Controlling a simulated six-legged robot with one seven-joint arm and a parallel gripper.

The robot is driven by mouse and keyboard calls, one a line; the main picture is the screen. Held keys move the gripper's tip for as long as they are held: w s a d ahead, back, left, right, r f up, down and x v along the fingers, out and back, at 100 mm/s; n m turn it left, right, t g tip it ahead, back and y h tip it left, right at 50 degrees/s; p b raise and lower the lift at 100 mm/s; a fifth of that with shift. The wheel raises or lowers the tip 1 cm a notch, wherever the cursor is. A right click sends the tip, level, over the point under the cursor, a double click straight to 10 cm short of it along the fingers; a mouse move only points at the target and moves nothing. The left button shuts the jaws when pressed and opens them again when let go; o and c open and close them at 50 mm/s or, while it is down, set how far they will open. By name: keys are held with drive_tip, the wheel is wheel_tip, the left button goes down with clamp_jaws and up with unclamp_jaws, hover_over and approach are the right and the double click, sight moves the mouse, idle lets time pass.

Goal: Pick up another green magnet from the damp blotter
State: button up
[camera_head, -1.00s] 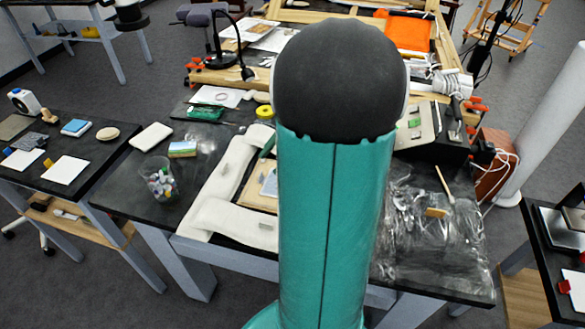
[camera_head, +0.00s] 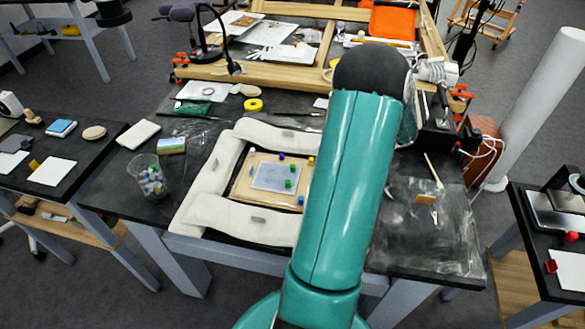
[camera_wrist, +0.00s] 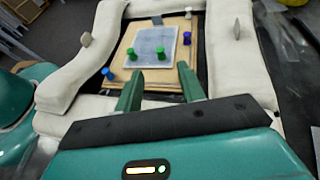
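The damp blotter (camera_head: 268,182) is a pale grey-blue sheet on a wooden board (camera_head: 241,186) inside white padded rolls. Two green magnets (camera_head: 293,168) (camera_head: 288,183) stand on it in the head view. In the head view my arm hides the gripper.
White padded rolls (camera_wrist: 72,60) (camera_wrist: 237,55) border the board. A clear cup of coloured magnets (camera_head: 150,178) stands left of the rolls.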

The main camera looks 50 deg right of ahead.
sight(293, 166)
drive_tip(key=x, duration=1)
drive_tip(key=shift+w+a+f, duration=0.1)
drive_tip(key=shift+w+a, duration=0.1)
drive_tip(key=shift+w, duration=0.05)
clamp_jaws()
